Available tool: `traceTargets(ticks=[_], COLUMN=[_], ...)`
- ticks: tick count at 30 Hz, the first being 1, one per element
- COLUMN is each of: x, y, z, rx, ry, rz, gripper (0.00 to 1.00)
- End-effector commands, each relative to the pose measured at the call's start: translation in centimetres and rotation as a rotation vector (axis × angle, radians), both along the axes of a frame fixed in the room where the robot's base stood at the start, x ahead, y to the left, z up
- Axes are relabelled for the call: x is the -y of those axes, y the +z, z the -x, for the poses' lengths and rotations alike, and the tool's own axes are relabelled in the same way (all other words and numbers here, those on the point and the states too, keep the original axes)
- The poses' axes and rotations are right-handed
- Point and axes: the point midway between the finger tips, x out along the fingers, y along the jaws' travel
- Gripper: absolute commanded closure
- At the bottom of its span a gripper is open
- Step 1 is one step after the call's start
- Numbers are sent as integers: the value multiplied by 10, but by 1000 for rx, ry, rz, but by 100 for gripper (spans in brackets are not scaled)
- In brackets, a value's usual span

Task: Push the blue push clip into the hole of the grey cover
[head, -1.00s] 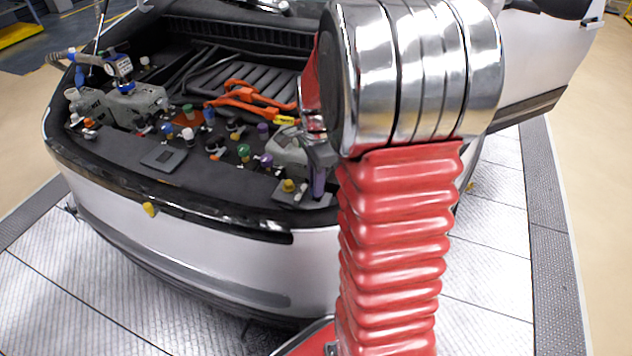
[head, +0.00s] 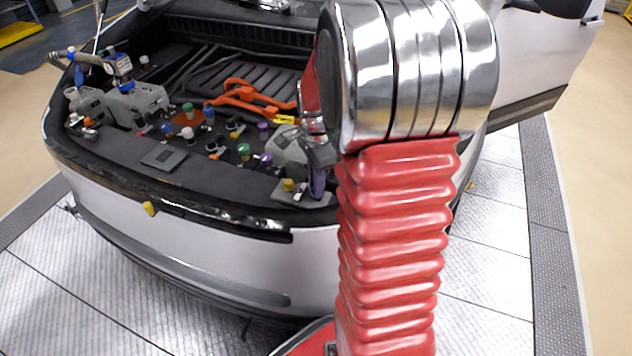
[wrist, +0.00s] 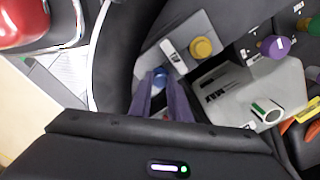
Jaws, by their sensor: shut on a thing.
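My gripper (wrist: 165,100) has purple fingers, shut on the blue push clip (wrist: 160,76). The clip's blue head shows between the fingertips in the wrist view; its lower part is hidden. The fingertips are over the near left corner of a flat grey plate (wrist: 182,62), which carries a yellow knob (wrist: 201,47) and a small white piece (wrist: 169,49). In the head view the same grey plate (head: 278,195) is at the front right of the engine bay, with my gripper (head: 317,190) at its right end. I cannot tell whether this plate is the grey cover; no hole shows under the clip.
A grey housing (wrist: 245,95) with a green-and-white cap (wrist: 266,110) stands right beside my fingers. Several coloured caps, such as a purple one (wrist: 274,46), and orange cables (head: 250,98) lie farther in. A second flat grey plate (head: 160,157) lies on the front panel.

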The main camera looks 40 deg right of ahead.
Motion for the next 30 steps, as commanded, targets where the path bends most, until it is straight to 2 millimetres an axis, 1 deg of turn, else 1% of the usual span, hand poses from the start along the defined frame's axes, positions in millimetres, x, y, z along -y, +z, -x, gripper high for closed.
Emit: traceTargets(ticks=[10, 11, 20, 30], x=[0, 0, 0, 0], y=[-6, -7, -6, -3], z=[0, 0, 0, 0], rx=[0, 0, 0, 1], ry=[0, 0, 0, 0], rz=[0, 0, 0, 0], gripper=[100, 83, 62, 61])
